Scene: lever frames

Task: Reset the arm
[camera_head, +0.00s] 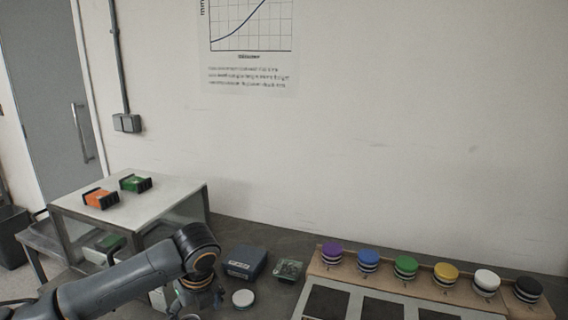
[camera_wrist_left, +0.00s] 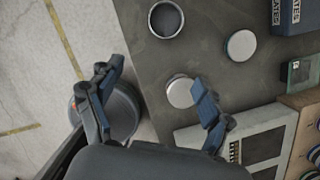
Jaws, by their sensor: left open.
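My left arm comes in from the lower left of the head view, and its gripper (camera_head: 192,296) hangs low over the table, partly hidden by the arm. In the left wrist view the two fingers of the left gripper (camera_wrist_left: 153,78) are spread apart with nothing held between them. A pale round disc (camera_wrist_left: 180,92) lies on the dark table beside the right finger. My right gripper is not in view.
A dark round container (camera_wrist_left: 166,19) and a second pale disc (camera_wrist_left: 240,45) lie farther out. A blue-grey box (camera_head: 244,262) and a small green box (camera_head: 289,270) stand right of the arm. Several coloured knobs line a wooden rack (camera_head: 320,270). A raised white stand (camera_head: 165,191) is behind the arm.

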